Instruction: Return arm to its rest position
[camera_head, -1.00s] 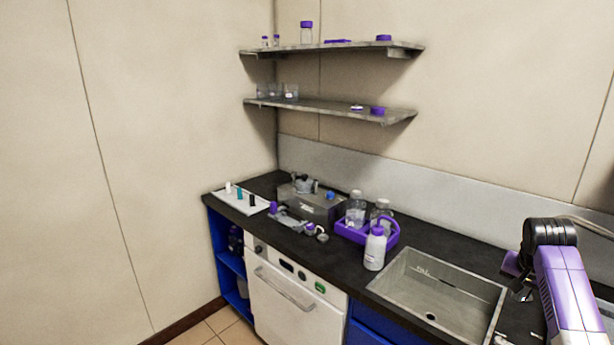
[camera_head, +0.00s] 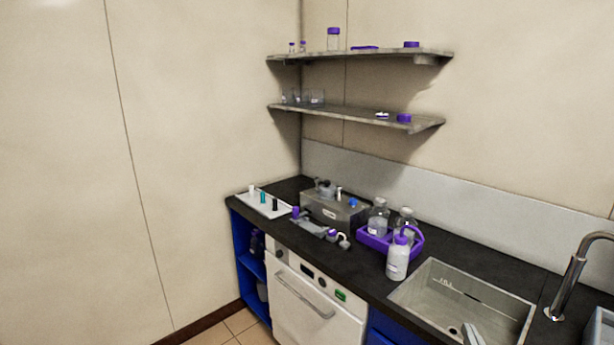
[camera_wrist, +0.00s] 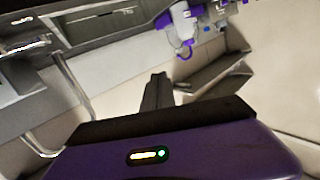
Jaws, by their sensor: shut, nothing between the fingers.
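My gripper (camera_wrist: 157,88) shows in the wrist view as dark fingers, closed together and empty, above my purple wrist housing. It touches nothing that I can see. The fingers cannot be made out in the head view. There, only a pale piece of what may be my arm shows at the bottom right edge.
A dark counter holds a steel sink (camera_head: 430,281), a tap (camera_head: 573,277), a white bottle (camera_head: 397,261) beside a purple tray (camera_head: 372,242), and a metal device (camera_head: 333,211). Two wall shelves, upper (camera_head: 375,55) and lower (camera_head: 350,113), hang above. The tap (camera_wrist: 63,85) shows at left in the wrist view.

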